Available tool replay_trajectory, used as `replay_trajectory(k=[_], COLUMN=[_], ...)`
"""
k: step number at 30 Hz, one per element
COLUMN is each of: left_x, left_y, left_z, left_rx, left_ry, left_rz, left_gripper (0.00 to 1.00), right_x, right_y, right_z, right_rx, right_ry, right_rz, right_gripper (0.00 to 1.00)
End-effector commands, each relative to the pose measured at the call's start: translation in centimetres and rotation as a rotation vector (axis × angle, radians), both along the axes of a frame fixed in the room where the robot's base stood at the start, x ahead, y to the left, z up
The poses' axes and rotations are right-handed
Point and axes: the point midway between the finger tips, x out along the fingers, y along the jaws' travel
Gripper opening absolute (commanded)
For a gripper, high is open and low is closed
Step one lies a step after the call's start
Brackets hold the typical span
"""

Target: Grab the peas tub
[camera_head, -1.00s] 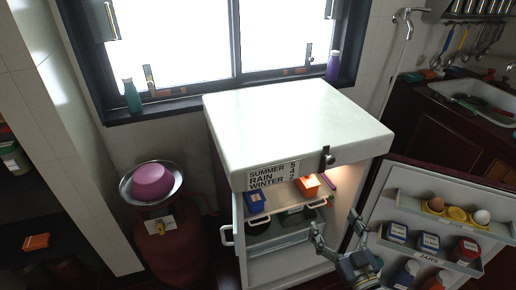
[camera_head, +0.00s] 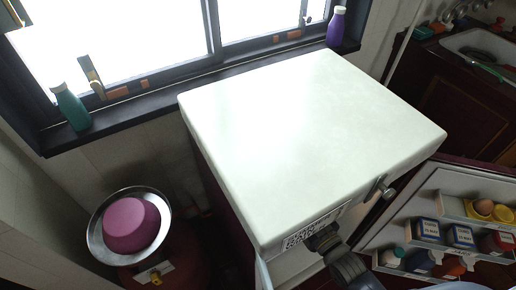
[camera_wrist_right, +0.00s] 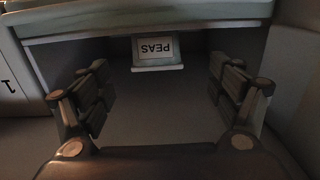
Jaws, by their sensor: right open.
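The peas tub (camera_wrist_right: 157,50) is a small pale tub with a white PEAS label, upside down in the right wrist view. It is at the top centre, against a pale shelf edge (camera_wrist_right: 150,20). My right gripper (camera_wrist_right: 163,92) is open and empty, with one finger on each side of the picture. The tub lies ahead, between the finger directions and apart from them. In the head view my right arm reaches in at the front of the white fridge (camera_head: 300,140); its fingers are hidden there. My left gripper is not in view.
A red gas cylinder (camera_head: 185,255) carries a metal bowl (camera_head: 98,240) with a pink tub (camera_head: 131,224). Bottles stand on the window sill.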

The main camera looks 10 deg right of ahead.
Motion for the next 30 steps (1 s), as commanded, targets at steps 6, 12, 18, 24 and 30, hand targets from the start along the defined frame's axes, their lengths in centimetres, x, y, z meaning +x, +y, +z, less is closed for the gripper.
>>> replay_trajectory(k=[6, 12, 18, 24, 30], left_x=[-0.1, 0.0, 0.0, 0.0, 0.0], left_y=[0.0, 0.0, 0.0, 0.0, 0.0], left_z=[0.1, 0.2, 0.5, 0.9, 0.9], left_rx=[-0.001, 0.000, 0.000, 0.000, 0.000], left_ry=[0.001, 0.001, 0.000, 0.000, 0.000], left_rz=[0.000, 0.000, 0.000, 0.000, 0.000], left_gripper=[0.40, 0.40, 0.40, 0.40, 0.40], right_x=[2.3, 4.7, 6.1, 9.0, 10.2], right_y=[0.9, 1.9, 2.3, 3.1, 3.6], right_z=[0.2, 0.1, 0.4, 0.9, 0.7], right_rx=[0.001, 0.000, 0.000, 0.000, 0.000], right_ry=[-0.003, -0.001, -0.002, -0.001, 0.001], right_rz=[-0.001, 0.000, 0.000, 0.000, 0.000], right_gripper=[0.85, 0.85, 0.85, 0.85, 0.85])
